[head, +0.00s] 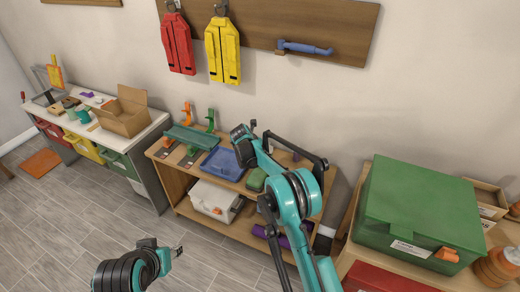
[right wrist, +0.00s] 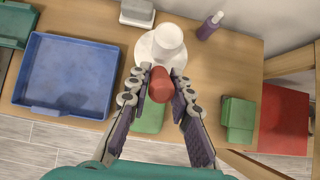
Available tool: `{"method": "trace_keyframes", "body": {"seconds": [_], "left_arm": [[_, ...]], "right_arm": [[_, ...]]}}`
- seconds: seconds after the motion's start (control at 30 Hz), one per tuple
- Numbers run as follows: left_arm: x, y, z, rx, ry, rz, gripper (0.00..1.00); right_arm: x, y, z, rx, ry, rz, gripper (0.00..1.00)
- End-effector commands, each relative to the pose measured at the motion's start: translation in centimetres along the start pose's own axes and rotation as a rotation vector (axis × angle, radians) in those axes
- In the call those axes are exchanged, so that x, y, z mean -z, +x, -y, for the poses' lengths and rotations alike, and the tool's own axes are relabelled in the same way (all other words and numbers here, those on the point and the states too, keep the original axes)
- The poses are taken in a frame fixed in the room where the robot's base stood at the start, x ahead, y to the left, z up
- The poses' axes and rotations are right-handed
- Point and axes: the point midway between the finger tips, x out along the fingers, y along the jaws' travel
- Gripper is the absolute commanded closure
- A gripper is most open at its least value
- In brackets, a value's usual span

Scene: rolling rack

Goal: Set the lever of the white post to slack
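In the right wrist view, a white post (right wrist: 169,40) stands on a round white base (right wrist: 146,47) on the wooden bench top. A red lever (right wrist: 161,85) sticks out from it toward the camera. My right gripper (right wrist: 160,78) has one finger on each side of the red lever; I cannot tell whether both fingers touch it. In the head view, my right arm hides the post. My left gripper (head: 177,251) is low at the bottom of the head view, over the floor, away from the bench; its fingers are too small to read.
A blue tray (right wrist: 68,76) lies left of the post, with green blocks (right wrist: 237,118) to the right and a purple bottle (right wrist: 210,26) behind. In the head view, a large green box (head: 415,205) stands on the right table. A wall with hanging vests rises behind the bench.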

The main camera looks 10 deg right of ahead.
Motion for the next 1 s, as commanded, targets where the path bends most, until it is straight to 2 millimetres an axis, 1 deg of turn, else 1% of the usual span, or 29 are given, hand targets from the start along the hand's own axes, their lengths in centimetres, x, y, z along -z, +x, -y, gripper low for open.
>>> {"method": "trace_keyframes", "body": {"seconds": [0.03,0.07,0.33,0.47,0.57,0.8,0.9,1.0], "left_arm": [[0.0,0.0,0.0,0.000,0.000,0.000,0.60],[0.0,0.0,0.0,0.000,0.000,0.000,0.60],[0.0,0.0,0.0,0.000,0.000,0.000,0.60],[0.0,0.0,0.0,0.000,0.000,0.000,0.60],[0.0,0.0,0.0,0.000,0.000,0.000,0.60],[0.0,0.0,0.0,0.000,0.000,0.000,0.60],[0.0,0.0,0.0,0.000,0.000,0.000,0.60],[0.0,0.0,0.0,0.000,0.000,0.000,0.60]], "right_arm": [[0.0,0.0,0.0,0.000,0.000,0.000,0.63],[0.0,0.0,0.0,0.000,0.000,0.000,0.60],[0.0,-0.1,0.0,0.000,-0.001,0.002,0.60],[-0.1,-0.9,-0.1,-0.001,-0.001,0.002,0.60],[-0.1,-2.5,-0.1,-0.001,-0.002,0.002,0.60],[0.0,-7.9,-0.1,-0.001,-0.002,0.002,0.60],[0.0,-9.7,0.0,-0.001,-0.002,0.001,0.60],[0.0,-11.0,0.0,0.000,-0.001,0.001,0.60]]}}
